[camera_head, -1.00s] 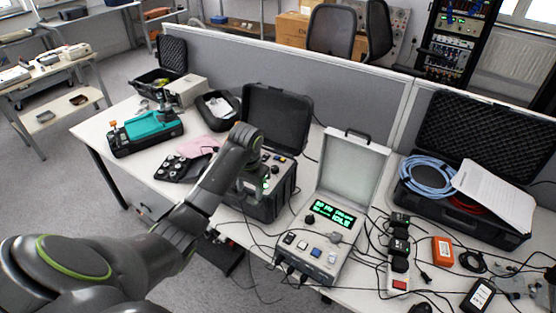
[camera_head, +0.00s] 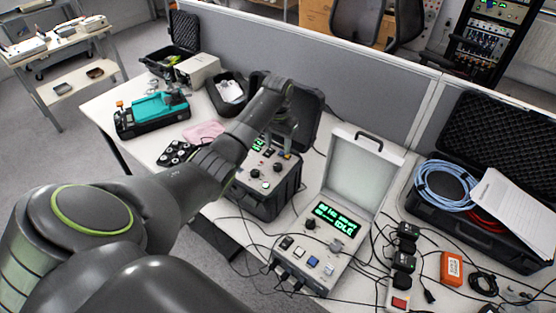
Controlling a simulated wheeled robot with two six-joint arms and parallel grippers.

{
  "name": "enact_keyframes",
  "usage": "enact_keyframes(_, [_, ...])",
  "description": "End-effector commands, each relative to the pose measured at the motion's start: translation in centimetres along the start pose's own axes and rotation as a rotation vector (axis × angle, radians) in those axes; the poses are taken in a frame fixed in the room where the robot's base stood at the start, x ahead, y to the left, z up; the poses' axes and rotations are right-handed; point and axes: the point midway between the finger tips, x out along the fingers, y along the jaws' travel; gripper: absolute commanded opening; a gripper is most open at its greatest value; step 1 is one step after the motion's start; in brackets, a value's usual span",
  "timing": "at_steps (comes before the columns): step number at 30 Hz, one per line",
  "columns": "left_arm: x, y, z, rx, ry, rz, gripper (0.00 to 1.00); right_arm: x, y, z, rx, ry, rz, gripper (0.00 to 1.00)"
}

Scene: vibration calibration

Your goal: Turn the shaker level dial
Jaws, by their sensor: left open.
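The black-cased unit (camera_head: 268,207) stands on the table with its lid open behind it. Its grey panel has a small green display, a black knob (camera_head: 265,184) and other small controls. The silver case unit (camera_head: 328,247) to its right has a lit green display and one black knob (camera_head: 310,223). I cannot read which knob is the shaker level dial. My left gripper (camera_head: 287,146) points down over the back right of the black-cased unit's panel, open; its fingers are small and dark against the lid. I cannot tell whether it touches anything. My right gripper is not in view.
Black adapters (camera_head: 406,247) and an orange box (camera_head: 451,268) sit among loose cables on the right. An open case (camera_head: 470,235) holds blue cable and papers. A teal device (camera_head: 160,107) stands at the left. A grey partition (camera_head: 300,52) runs behind.

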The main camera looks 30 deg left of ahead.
Motion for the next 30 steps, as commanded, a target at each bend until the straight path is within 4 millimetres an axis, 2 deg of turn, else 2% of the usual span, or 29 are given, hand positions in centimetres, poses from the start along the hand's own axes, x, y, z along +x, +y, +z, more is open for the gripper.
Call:
enact_keyframes(4, [3.1,0.1,0.1,-0.001,-0.005,0.0,0.48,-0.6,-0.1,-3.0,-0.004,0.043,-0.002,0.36])
enact_keyframes(8, [5.4,0.0,0.1,-0.001,-0.004,0.001,0.48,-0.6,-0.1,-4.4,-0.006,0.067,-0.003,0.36])
enact_keyframes(12, [7.2,0.0,0.0,0.0,-0.002,0.0,0.48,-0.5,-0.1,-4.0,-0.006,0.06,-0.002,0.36])
enact_keyframes(18, [8.6,0.0,0.0,0.0,0.001,-0.001,0.48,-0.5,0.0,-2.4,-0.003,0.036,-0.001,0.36])
enact_keyframes(29, [8.8,0.0,0.0,0.0,0.001,-0.001,0.48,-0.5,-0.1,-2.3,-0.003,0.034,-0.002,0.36])
enact_keyframes(30, [8.8,0.0,0.0,0.0,0.001,-0.001,0.43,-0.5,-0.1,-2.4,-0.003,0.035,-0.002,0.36])
